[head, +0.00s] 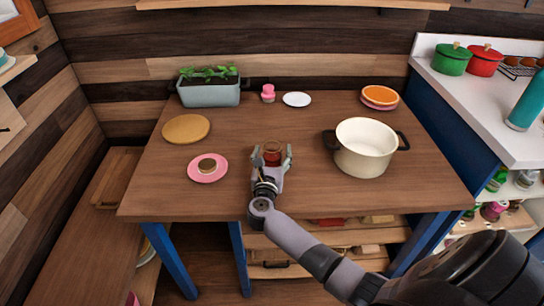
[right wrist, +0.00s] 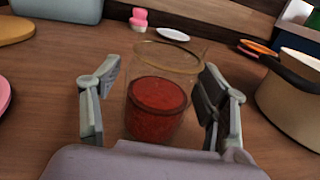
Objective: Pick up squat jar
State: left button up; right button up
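The squat jar (head: 272,153) is a clear glass jar with red contents. It stands upright on the wooden table (head: 300,195), near the middle. In the right wrist view the jar (right wrist: 157,105) sits between the two fingers, with a visible gap on each side. My right gripper (head: 271,157) is open around the jar; it also shows in the right wrist view (right wrist: 157,100). The jar's lower front is partly hidden by the gripper's palm. My left gripper is not in view.
A cream pot (head: 364,150) stands to the right of the jar. A pink plate (head: 207,174) and a round board (head: 186,129) lie to the left. Behind are a planter (head: 210,93), a pink object (head: 268,94), a white plate (head: 297,99) and orange-topped plates (head: 380,96).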

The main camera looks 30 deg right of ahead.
jog(key=c, duration=1.3)
jog(key=shift+c, duration=0.4)
jog(key=shift+r, duration=0.15)
